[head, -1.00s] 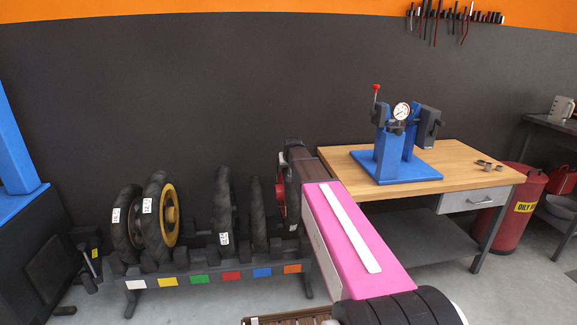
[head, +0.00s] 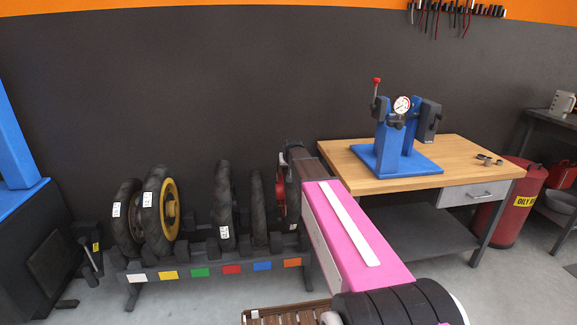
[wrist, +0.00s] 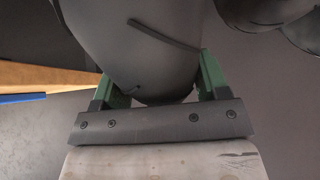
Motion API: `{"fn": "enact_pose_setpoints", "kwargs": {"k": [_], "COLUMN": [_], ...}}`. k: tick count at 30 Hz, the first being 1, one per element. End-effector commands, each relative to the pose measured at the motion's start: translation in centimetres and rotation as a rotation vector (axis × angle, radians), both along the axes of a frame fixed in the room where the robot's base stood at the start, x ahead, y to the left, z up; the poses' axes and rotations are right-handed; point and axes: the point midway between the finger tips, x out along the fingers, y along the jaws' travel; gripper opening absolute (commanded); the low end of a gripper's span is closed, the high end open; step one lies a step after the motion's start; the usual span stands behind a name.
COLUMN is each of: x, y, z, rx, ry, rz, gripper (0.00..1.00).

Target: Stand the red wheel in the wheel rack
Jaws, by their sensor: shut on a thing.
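The red wheel (head: 279,190) is at the right end of the row of wheels, with a strip of its red rim showing. The rest of it is hidden behind my arm and gripper. My gripper (head: 292,160) is shut on its tyre. In the wrist view the dark tyre (wrist: 155,50) sits between the green fingers of my gripper (wrist: 155,85). The wheel rack (head: 215,268) is a low dark stand with coloured labels along its front. The red wheel is upright over the rack's orange-label end; its lower edge is hidden, so I cannot tell whether it rests there.
Black wheels (head: 224,205) and (head: 258,208) stand close left of the red wheel. A yellow-rimmed wheel (head: 168,208) and another tyre (head: 124,220) stand at the left end. A wooden bench (head: 470,165) with a blue press (head: 390,150) is at right.

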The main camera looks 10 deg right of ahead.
Motion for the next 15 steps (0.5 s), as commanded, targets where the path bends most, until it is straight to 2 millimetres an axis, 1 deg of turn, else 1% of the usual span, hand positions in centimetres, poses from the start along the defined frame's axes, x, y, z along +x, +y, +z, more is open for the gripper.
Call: {"fn": "enact_pose_setpoints", "kwargs": {"k": [15], "x": [0.1], "y": [0.0], "z": [-1.3], "rx": [0.000], "ry": [-0.010], "rz": [0.000], "gripper": [0.02]}}
